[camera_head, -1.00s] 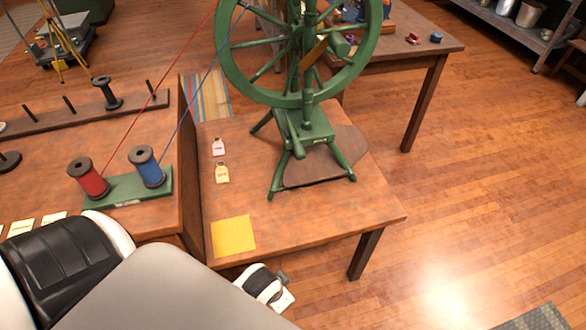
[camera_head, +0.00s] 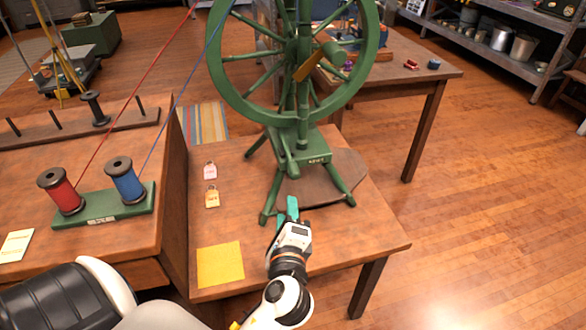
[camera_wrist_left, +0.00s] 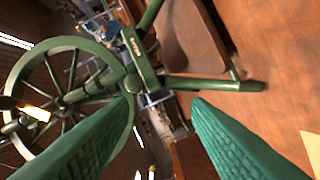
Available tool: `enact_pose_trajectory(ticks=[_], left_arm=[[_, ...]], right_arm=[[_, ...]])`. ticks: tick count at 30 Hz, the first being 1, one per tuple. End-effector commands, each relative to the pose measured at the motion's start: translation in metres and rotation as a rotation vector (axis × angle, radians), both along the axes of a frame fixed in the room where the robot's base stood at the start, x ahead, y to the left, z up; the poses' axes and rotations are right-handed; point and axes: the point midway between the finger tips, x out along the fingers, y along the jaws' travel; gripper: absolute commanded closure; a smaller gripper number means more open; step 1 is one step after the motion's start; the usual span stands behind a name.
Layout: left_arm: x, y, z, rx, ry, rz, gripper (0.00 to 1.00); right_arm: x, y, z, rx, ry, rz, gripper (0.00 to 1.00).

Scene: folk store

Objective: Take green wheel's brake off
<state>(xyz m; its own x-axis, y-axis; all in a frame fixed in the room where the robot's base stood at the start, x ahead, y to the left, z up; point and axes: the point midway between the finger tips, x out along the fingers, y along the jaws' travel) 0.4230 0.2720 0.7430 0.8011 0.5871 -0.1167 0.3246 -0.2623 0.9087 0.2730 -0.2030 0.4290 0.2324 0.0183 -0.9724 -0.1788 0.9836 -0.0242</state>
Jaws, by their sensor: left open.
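The green spinning wheel (camera_head: 215,58) stands upright on the wooden table (camera_head: 350,242), on its green legs and base. A tan wooden lever (camera_head: 307,67) lies across the wheel near the hub, with a green knob beside it. I cannot tell for sure that this lever is the brake. My left gripper (camera_head: 287,207) is open and empty, in front of the wheel's base and apart from the lever. In the left wrist view the wheel (camera_wrist_left: 22,85) is to the left, beyond the two green fingers. My right gripper is not in view.
Red (camera_head: 60,190) and blue (camera_head: 126,181) thread spools stand on the left bench, with taut threads rising from them. Two small tags and a yellow sheet (camera_head: 220,264) lie on the table. A second table (camera_head: 420,78) stands behind. The floor at right is clear.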

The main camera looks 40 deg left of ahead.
Motion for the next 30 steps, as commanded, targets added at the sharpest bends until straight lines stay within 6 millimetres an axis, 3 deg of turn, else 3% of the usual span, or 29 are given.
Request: enact_pose_trajectory(ticks=[3,8,21,30], left_arm=[[0.009,-0.007,0.016,0.166,0.012,-0.027,0.56],[0.019,-0.005,0.023,0.237,0.019,-0.036,0.56],[0.086,0.042,0.023,0.232,0.018,-0.033,0.56],[0.109,0.058,0.021,0.228,0.019,-0.035,0.56]], right_arm=[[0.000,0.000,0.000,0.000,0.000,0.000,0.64],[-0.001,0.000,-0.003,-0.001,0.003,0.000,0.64],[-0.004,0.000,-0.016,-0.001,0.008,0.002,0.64],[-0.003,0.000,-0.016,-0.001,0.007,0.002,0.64]])
